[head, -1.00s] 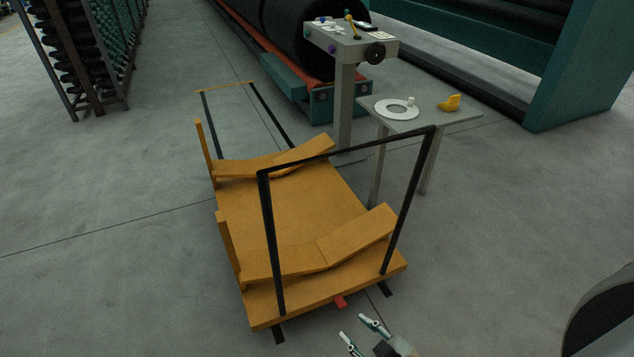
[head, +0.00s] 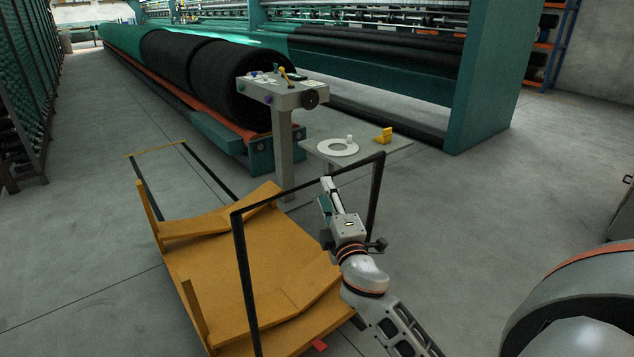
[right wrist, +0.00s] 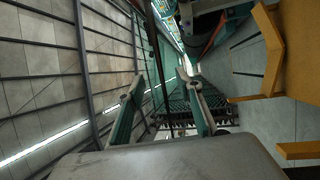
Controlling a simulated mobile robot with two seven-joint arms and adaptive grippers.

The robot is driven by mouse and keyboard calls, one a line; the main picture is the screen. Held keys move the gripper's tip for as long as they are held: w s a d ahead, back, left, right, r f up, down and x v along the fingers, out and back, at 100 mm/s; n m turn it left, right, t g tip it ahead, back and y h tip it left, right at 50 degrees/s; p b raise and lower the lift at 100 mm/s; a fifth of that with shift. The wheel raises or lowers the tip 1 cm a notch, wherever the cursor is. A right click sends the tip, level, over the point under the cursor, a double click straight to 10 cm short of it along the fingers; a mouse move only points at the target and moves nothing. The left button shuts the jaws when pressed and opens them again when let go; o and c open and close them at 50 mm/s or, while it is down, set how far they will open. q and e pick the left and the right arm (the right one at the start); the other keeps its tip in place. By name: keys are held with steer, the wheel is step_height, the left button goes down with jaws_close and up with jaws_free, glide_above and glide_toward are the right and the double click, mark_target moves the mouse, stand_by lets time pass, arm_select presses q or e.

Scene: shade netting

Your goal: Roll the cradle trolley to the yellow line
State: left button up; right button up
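The orange cradle trolley (head: 210,257), with two V-shaped cradles and a black push handle (head: 240,250), stands empty on the floor at lower left in the head view. The yellow line (head: 155,148) lies on the floor just beyond its far end, between two dark floor strips. My right gripper (head: 326,193) is up at the handle's top bar, toward its right end. In the right wrist view its fingers (right wrist: 162,78) are spread apart, with a dark bar showing between them. Whether they touch the bar cannot be told. My left gripper is not in view.
A grey pedestal (head: 285,98) with controls and a small table (head: 365,155) with a white ring (head: 338,148) stand right of the trolley's path. Black netting rolls (head: 225,85) lie behind. A rack (head: 25,90) stands far left. Floor left of the trolley is clear.

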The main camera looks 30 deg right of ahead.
steer(key=x, duration=0.6)
steer(key=shift+w, duration=0.1)
jaws_close()
